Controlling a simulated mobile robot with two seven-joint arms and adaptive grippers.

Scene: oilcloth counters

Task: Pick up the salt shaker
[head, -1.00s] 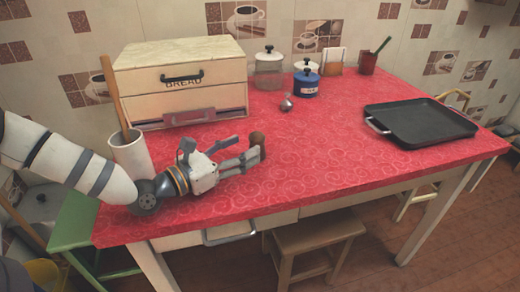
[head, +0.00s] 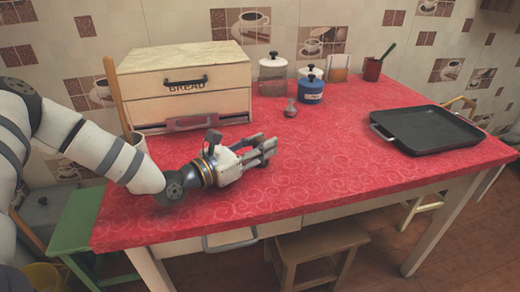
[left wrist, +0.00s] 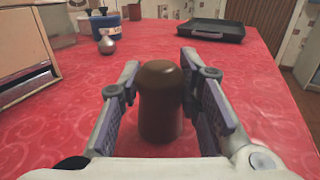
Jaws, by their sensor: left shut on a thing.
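A dark brown, round-topped shaker (left wrist: 160,103) stands upright between the fingers in the left wrist view. I take it for the salt shaker; no label shows. My left gripper (head: 267,148) is low over the red counter, its fingers shut on the shaker's sides. It also shows in the left wrist view (left wrist: 160,80). In the head view the fingers mostly hide the shaker. I cannot tell whether its base touches the cloth. My right gripper is not in view.
A small silvery round object (head: 291,108) stands farther back, near a blue canister (head: 311,92) and a glass jar (head: 272,78). A bread box (head: 195,80) is at the back left, a black pan (head: 428,130) at the right. The middle cloth is clear.

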